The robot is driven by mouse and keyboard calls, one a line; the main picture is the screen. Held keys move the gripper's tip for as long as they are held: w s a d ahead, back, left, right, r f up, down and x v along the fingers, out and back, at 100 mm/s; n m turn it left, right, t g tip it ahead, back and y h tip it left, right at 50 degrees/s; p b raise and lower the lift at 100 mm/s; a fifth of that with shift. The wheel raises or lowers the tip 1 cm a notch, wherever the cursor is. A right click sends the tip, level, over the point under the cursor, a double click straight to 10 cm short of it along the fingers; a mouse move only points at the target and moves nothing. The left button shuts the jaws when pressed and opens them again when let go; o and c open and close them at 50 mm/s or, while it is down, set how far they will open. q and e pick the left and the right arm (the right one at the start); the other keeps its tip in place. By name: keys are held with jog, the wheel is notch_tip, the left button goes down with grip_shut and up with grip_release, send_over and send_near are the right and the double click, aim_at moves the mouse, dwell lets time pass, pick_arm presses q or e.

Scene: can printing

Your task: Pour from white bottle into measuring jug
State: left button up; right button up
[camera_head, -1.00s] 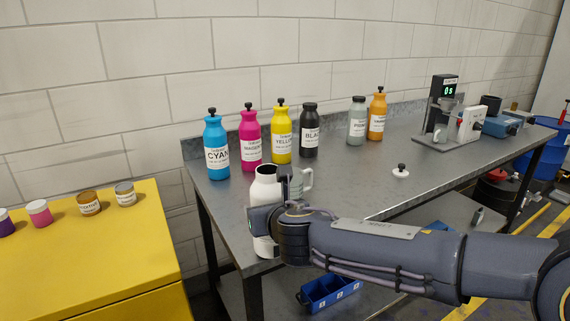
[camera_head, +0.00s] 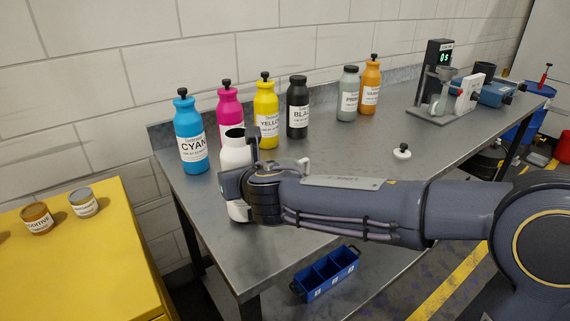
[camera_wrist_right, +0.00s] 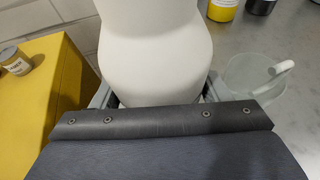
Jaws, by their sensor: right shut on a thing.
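The white bottle (camera_head: 236,152) stands upright and uncapped at the left front of the metal table. My right gripper (camera_head: 236,187) is shut around its body, which fills the middle of the right wrist view (camera_wrist_right: 155,60). I cannot tell whether the bottle's base touches the table. The clear measuring jug (camera_wrist_right: 252,75) stands just right of the bottle in the right wrist view, apart from it. In the head view my right arm hides most of the jug; only part of its handle (camera_head: 303,165) shows. My left gripper is not in view.
Behind stand cyan (camera_head: 190,138), magenta (camera_head: 230,108), yellow (camera_head: 266,117) and black (camera_head: 298,110) bottles, with grey and orange ones farther right. A machine (camera_head: 437,90) stands farther back. A yellow cabinet (camera_head: 85,260) is at left.

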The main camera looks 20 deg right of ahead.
jog(key=shift+r, duration=0.3)
jog(key=shift+d+r+m+g+y+p, duration=0.2)
jog(key=shift+r+m+y+p, duration=0.25)
jog(key=shift+m+p, duration=0.3)
jog(key=shift+d+r+m+g+y+p, duration=0.1)
jog(key=shift+r+m+g+y+p, duration=0.15)
jog(key=shift+m+y+p, duration=0.4)
jog(key=shift+w+d+f+m+y, duration=0.1)
jog(key=shift+d+f+m+y, duration=0.05)
jog(key=shift+f+m+y, duration=0.3)
jog(key=shift+w+d+f+m+y, duration=0.15)
jog(key=shift+m+y, duration=0.1)
jog(key=shift+m, duration=0.3)
jog(key=shift+s+a+f+m+g+y+p, duration=0.15)
jog(key=shift+m+g+y+p, duration=0.2)
jog(key=shift+m+y, duration=0.2)
jog(key=shift+a+f+m+y+b, duration=0.3)
jog(key=shift+f+m+y+b, duration=0.2)
jog(key=shift+f+b, duration=0.3)
jog(key=shift+s+a+r+m+y+p, duration=0.1)
jog(key=shift+r+m+y+p, duration=0.1)
jog(key=shift+r+m+p, duration=0.2)
jog(key=shift+a+r+m+y+p, duration=0.15)
jog(key=shift+r+m+p, duration=0.1)
jog(key=shift+p, duration=0.25)
dwell(0.7)
jog(key=shift+m+y, duration=0.4)
jog(key=shift+m, duration=0.2)
dwell(1.1)
